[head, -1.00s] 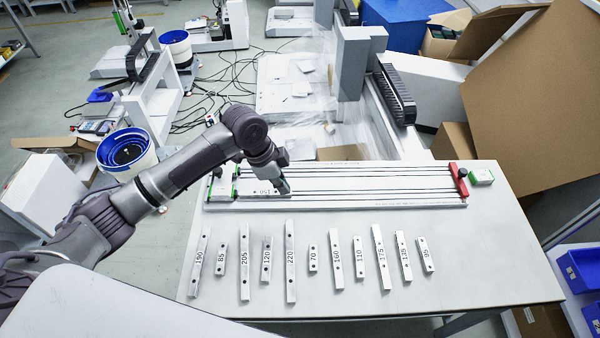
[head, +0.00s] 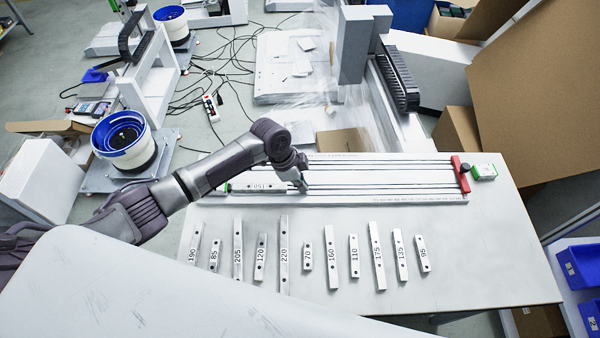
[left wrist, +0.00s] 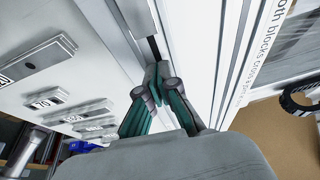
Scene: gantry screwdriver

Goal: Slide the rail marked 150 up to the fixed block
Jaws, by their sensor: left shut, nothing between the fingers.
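The rail marked 150 (head: 258,187) lies lengthwise in the left part of the long fixture (head: 400,198) on the table. A green-edged block (head: 228,187) shows at the rail's left end, mostly hidden by my arm; I cannot tell whether they touch. My left gripper (head: 302,187) is shut and empty, just right of the rail's right end. In the left wrist view its closed fingertips (left wrist: 155,85) point down at a groove of the fixture; contact with the rail cannot be made out. My right gripper is not in view.
Several loose numbered rails, such as the 220 (head: 284,255) and the 160 (head: 331,258), lie in a row in front of the fixture. A red bar (head: 461,174) crosses the fixture's right end. The fixture's middle is free.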

